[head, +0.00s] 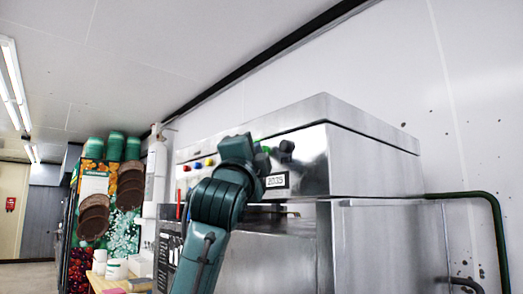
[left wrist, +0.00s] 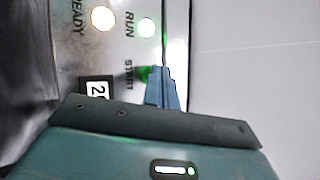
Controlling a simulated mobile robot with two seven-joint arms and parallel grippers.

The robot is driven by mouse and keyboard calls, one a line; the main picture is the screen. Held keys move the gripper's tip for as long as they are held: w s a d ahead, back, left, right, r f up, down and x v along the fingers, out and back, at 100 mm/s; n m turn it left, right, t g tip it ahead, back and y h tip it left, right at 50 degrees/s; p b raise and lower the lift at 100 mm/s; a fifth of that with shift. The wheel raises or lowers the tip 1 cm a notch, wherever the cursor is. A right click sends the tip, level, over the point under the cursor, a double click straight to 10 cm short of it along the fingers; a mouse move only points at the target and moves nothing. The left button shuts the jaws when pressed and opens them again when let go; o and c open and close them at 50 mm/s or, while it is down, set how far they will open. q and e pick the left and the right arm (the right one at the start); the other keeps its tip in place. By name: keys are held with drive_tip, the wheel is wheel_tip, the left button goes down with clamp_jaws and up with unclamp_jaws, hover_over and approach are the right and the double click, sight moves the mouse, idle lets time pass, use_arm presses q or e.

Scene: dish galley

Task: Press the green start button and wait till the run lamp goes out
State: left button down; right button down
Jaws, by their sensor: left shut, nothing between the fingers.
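The steel dish machine (head: 345,165) stands in the middle of the head view, my left arm crossing in front of it. My left gripper (head: 270,157) is at its control panel, above the number display (head: 276,181). In the left wrist view the blue fingers (left wrist: 165,85) are shut and empty. The green start button (left wrist: 144,74) is just left of the fingertips and partly hidden by them; I cannot tell whether they touch it. The run lamp (left wrist: 146,27) looks bright, white with a green tint. The ready lamp (left wrist: 103,18) looks bright with an orange rim.
A green pipe (head: 480,196) bends down the wall right of the machine. A tall patterned cabinet (head: 92,215) with green canisters on top stands at the left. A small shelf with white cups (head: 117,268) is beside it. Open floor shows at the far left.

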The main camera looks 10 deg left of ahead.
idle(0.5)
use_arm(q)
drive_tip(key=shift+s+a, duration=0.45)
drive_tip(key=shift+s, duration=0.15)
drive_tip(key=shift+b, duration=0.3)
drive_tip(key=s+a, duration=0.1)
drive_tip(key=s, duration=0.1)
drive_tip(key=s+a+b, duration=0.1)
drive_tip(key=s+a, duration=0.1)
idle(0.9)
